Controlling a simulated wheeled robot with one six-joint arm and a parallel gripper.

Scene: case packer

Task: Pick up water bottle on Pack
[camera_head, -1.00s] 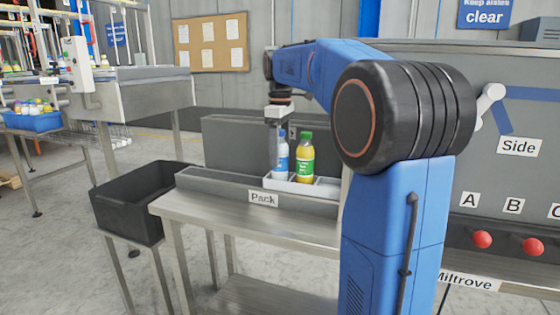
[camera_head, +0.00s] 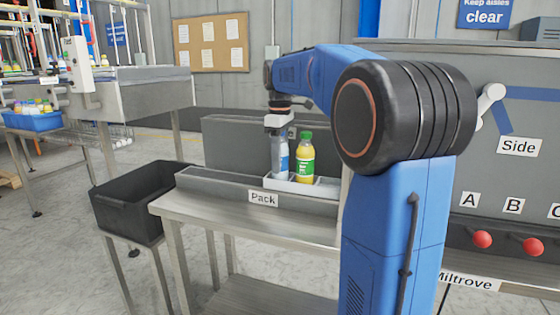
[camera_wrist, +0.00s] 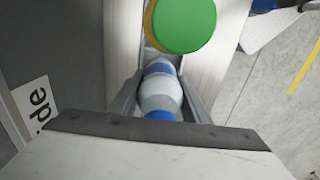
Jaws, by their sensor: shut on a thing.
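The water bottle (camera_head: 283,160) has a white and blue body and stands upright in the white tray (camera_head: 328,188) on the Pack table. It also shows in the wrist view (camera_wrist: 160,92), between the two fingers. My gripper (camera_head: 279,150) points down and is shut on the bottle's upper part; it also shows in the wrist view (camera_wrist: 158,105). The label Pack (camera_head: 263,198) is on the front of the station. Whether the bottle's base touches the tray floor is hidden by the tray wall.
A juice bottle with a green cap (camera_head: 305,158) stands close to the right of the water bottle, in the same tray. A black bin (camera_head: 125,212) is left of the table (camera_head: 200,207). A grey panel (camera_head: 228,146) rises behind the tray.

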